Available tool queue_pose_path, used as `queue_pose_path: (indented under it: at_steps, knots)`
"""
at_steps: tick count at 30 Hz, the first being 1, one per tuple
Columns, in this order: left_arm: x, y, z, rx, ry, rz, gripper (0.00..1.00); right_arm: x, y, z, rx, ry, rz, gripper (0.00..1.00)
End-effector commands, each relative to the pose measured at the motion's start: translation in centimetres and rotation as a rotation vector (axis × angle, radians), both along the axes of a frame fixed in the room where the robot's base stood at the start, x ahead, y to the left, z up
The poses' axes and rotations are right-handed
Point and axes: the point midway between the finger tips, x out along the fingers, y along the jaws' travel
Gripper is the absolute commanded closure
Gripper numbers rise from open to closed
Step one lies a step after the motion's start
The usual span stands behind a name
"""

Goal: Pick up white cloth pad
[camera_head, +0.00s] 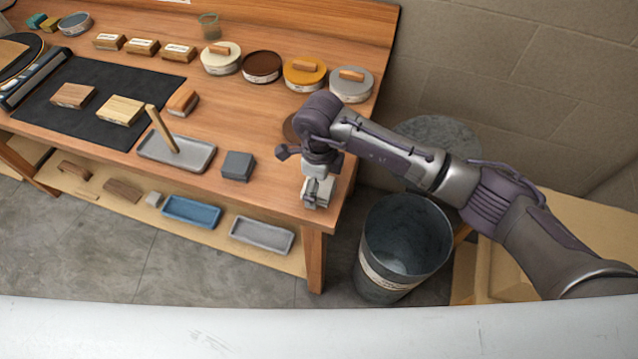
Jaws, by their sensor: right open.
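My right gripper (317,194) reaches in from the right and hangs low over the front right corner of the wooden table (230,110). It is open. Something pale shows at its fingertips, but I cannot tell whether it is the white cloth pad or parts of the gripper itself. The arm and gripper hide the tabletop right there. No white cloth pad shows clearly elsewhere on the table. My left gripper is not in view.
A dark grey block (238,166) and a grey tray (176,152) with an upright wooden stick stand left of the gripper. Round lidded tins line the back, including a grey one (350,85). A bin (403,247) stands beside the table's right end.

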Motion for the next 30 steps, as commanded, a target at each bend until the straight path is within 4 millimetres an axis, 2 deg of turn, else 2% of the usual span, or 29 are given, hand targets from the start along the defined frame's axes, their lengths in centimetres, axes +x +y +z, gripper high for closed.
queue_pose_path:
  at_steps: [5,15,25,30]
  knots:
    - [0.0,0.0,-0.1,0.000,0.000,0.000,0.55,0.0,0.0,-0.1,0.001,0.000,0.001,0.06]
    - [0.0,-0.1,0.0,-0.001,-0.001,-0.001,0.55,0.0,0.0,0.0,0.000,0.000,0.001,0.63]
    - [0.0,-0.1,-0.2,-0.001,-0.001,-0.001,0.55,0.0,0.0,0.2,0.001,0.000,0.001,0.63]
    - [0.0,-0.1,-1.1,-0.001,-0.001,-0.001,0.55,0.1,0.1,1.6,0.002,-0.004,0.002,0.63]
